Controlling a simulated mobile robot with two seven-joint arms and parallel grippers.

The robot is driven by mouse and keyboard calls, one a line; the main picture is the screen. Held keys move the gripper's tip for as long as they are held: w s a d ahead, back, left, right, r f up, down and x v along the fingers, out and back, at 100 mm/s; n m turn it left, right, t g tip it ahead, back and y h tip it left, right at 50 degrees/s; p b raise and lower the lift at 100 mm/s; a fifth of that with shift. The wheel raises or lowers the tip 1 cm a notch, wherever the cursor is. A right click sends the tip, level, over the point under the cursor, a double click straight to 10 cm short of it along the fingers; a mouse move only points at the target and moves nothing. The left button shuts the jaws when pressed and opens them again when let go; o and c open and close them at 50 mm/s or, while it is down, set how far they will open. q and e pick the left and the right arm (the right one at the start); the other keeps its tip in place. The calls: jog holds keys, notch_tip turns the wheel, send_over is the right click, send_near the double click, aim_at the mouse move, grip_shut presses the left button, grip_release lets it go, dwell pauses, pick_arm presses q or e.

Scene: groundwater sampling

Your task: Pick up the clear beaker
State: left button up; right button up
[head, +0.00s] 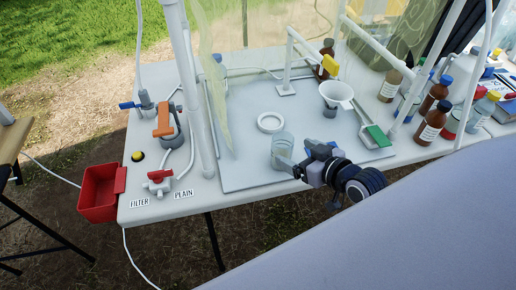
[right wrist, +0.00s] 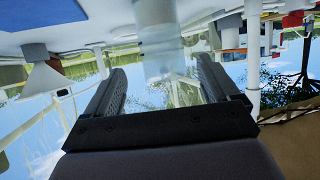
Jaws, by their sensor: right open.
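The clear beaker (head: 282,144) stands upright near the front edge of the grey board on the table in the head view. My right gripper (head: 290,164) reaches in from the right, low at the beaker's near side. In the right wrist view, which looks upside down, the beaker (right wrist: 166,50) is between and beyond the two open black fingers of my right gripper (right wrist: 163,76). I cannot tell whether a finger touches it. My left gripper is not in view.
A white ring (head: 270,123) lies just behind the beaker. A white funnel (head: 337,94) and a green-ended tool (head: 376,136) are to the right. A white frame post (head: 199,120) and a red-handled valve (head: 160,177) stand left. A red bin (head: 98,196) hangs at the table's left edge.

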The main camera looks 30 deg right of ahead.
aim_at(276, 143)
jog(key=shift+w+a+r, duration=0.25)
jog(key=shift+w+r, duration=0.05)
jog(key=shift+w, duration=0.6)
jog(key=shift+f+x, duration=0.15)
jog(key=shift+x, duration=1.45)
jog(key=shift+f+x, duration=0.2)
jog(key=shift+x, duration=1.4)
jog(key=shift+s, duration=0.15)
jog(key=c, duration=1.1)
